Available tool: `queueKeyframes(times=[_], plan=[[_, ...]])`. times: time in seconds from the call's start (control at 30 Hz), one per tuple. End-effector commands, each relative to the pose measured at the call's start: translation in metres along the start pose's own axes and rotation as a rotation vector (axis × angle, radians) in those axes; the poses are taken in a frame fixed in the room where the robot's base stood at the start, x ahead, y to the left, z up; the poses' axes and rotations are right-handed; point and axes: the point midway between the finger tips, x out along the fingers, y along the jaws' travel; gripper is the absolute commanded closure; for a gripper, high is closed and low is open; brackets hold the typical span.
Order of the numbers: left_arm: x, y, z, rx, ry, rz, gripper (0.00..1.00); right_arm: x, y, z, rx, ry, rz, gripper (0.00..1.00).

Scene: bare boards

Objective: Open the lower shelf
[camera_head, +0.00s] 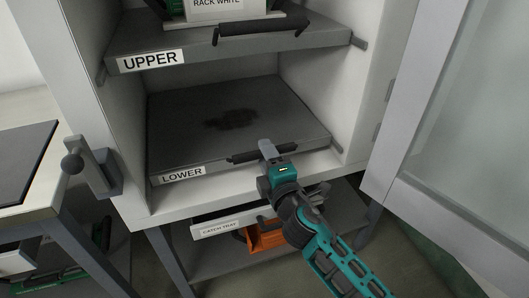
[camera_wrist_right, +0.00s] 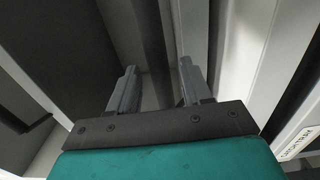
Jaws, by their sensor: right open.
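The lower shelf (camera_head: 180,125) is a dark grey board labelled LOWER, inside the white cabinet, with a dark stain on top. Its front edge carries a black bar handle (camera_head: 240,158). My right gripper (camera_head: 267,149) is at the right part of this handle, its arm coming from the lower right. In the wrist view my right gripper (camera_wrist_right: 158,80) is open, with a dark bar (camera_wrist_right: 152,45) showing between its two fingers. I cannot tell whether the fingers touch it. The gripper hides part of the handle. My left gripper is not in view.
The upper shelf (camera_head: 210,45) with its black handle is above, holding a white-labelled item. The cabinet door (camera_head: 430,130) stands open at right. A catch tray (camera_head: 215,229) and an orange item (camera_head: 265,238) are below. A bench (camera_head: 30,200) stands at left, near a grey latch (camera_head: 100,170).

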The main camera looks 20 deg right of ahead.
Motion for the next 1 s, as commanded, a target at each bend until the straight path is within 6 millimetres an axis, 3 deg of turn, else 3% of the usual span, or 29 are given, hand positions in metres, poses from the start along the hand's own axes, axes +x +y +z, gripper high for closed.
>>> queueKeyframes(times=[0.2,0.53,1.0], plan=[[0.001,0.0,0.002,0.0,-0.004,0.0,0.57,0.017,-0.001,0.0,0.0,0.0,0.0,0.51],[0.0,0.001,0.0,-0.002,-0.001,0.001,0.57,0.019,0.0,0.0,0.001,0.0,-0.001,0.52],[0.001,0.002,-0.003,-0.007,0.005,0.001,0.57,0.019,0.0,0.0,0.001,0.0,-0.001,0.97]])
